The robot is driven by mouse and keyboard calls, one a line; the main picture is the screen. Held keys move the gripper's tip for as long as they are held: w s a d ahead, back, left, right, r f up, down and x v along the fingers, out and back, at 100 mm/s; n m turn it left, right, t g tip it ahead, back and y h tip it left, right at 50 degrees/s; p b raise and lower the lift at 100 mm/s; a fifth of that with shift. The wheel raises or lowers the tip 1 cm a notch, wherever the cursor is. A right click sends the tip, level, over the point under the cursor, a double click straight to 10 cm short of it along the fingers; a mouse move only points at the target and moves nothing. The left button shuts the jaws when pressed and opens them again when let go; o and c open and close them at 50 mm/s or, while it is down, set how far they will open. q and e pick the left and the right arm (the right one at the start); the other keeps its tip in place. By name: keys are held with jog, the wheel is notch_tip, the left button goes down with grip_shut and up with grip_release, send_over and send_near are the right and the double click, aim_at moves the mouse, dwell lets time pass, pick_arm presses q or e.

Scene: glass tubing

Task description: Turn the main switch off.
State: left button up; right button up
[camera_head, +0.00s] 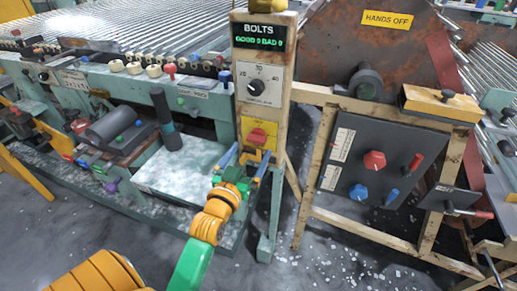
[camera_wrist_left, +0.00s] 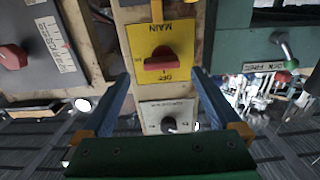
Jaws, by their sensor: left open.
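The main switch is a red knob (camera_wrist_left: 160,63) on a yellow plate (camera_wrist_left: 178,38) marked MAIN and OFF in the left wrist view. The knob lies crosswise in that view. In the head view the red knob (camera_head: 257,136) sits low on the wooden post, below the dial. My left gripper (camera_head: 246,160) is open in front of the post, with its blue fingers pointing at the plate. In the left wrist view my left gripper (camera_wrist_left: 161,74) has one finger on either side of the knob, with nothing held. I cannot tell the remaining distance in depth. My right gripper is not in view.
A dial plate (camera_head: 263,85) and a BOLTS display (camera_head: 259,37) are on the same post (camera_head: 284,105). A grey panel (camera_head: 360,148) with red and blue knobs stands to the right. A pale machine table (camera_head: 175,180) lies to the left.

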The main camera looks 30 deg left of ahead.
aim_at(254, 142)
pick_arm(q)
jog(key=x, duration=0.4)
jog(key=shift+w+a+f, duration=0.1)
jog(key=shift+w, duration=0.05)
jog(key=c, duration=1.4)
jog(key=shift+o, duration=0.2)
jog(key=n+p, duration=0.3)
jog(key=shift+r+n, duration=0.25)
jog(key=shift+n, duration=0.05)
jog(key=n+p, duration=0.2)
jog(key=n, duration=0.2)
jog(key=n+p, duration=0.1)
jog(key=n, duration=0.4)
jog(key=shift+a, duration=0.1)
jog(key=n+p, duration=0.1)
jog(key=n, duration=0.4)
jog(key=shift+f, duration=0.1)
jog(key=shift+n, duration=0.3)
